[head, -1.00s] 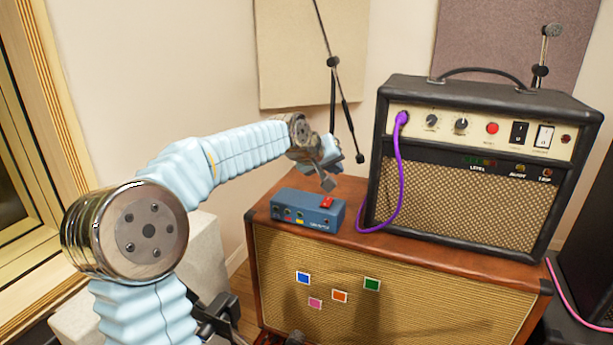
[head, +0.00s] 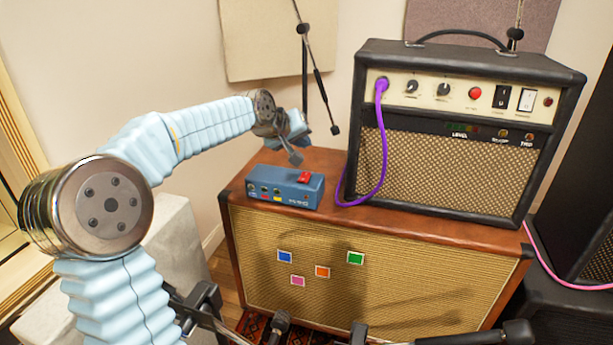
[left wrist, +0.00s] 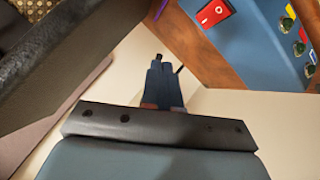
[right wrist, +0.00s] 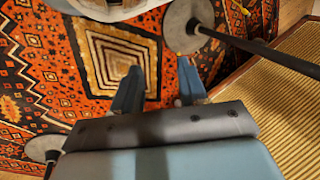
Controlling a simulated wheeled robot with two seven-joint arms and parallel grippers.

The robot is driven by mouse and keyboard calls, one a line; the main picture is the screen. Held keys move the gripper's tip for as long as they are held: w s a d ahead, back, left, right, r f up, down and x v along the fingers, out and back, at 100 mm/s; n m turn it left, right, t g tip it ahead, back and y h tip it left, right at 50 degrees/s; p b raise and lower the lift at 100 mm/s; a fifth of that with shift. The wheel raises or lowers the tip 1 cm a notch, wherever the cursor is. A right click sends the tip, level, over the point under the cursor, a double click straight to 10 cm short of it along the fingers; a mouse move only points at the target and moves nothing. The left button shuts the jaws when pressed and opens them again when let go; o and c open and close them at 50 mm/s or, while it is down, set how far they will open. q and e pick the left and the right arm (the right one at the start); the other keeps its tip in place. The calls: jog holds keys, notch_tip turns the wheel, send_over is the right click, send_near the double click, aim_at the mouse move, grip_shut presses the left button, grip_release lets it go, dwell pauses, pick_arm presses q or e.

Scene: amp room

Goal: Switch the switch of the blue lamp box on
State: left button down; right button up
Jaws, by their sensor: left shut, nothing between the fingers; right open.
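The blue box (head: 285,187) sits on top of the brown cabinet, left of the amp. Its red rocker switch (head: 305,177) is on the top at the right end; I cannot tell which way it is set. My left gripper (head: 295,157) is shut and empty, just above and behind the switch, apart from it. In the left wrist view the shut fingers (left wrist: 161,82) show, with the red switch (left wrist: 213,12) and part of the blue box (left wrist: 262,45) at upper right. My right gripper (right wrist: 158,90) is open and empty above the patterned rug, in the right wrist view.
The amp (head: 455,170) stands close right of the box, with a purple cable (head: 381,150) hanging beside it. The cabinet (head: 400,285) has coloured squares on its front. A microphone stand (head: 316,70) rises behind. The cabinet top in front of the box is narrow.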

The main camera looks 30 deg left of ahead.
aim_at(304, 175)
pick_arm(q)
jog(key=shift+w+a+f+b, duration=0.1)
jog(key=shift+w+f+b, duration=0.1)
jog(key=shift+f+b, duration=1.1)
jog(key=shift+w+f+b, duration=0.15)
jog(key=shift+f+b, duration=0.5)
jog(key=shift+f, duration=1.15)
jog(key=shift+f+b, duration=0.35)
jog(key=shift+f, duration=0.05)
jog(key=shift+w+f, duration=0.1)
jog(key=shift+f, duration=0.25)
jog(key=shift+r, duration=0.1)
jog(key=shift+r+p, duration=0.3)
jog(key=shift+r, duration=0.4)
jog(key=r+p, duration=0.2)
jog(key=r, duration=0.1)
jog(key=r+p, duration=0.1)
jog(key=r, duration=0.1)
jog(key=shift+s+p, duration=0.3)
jog(key=shift+s, duration=0.1)
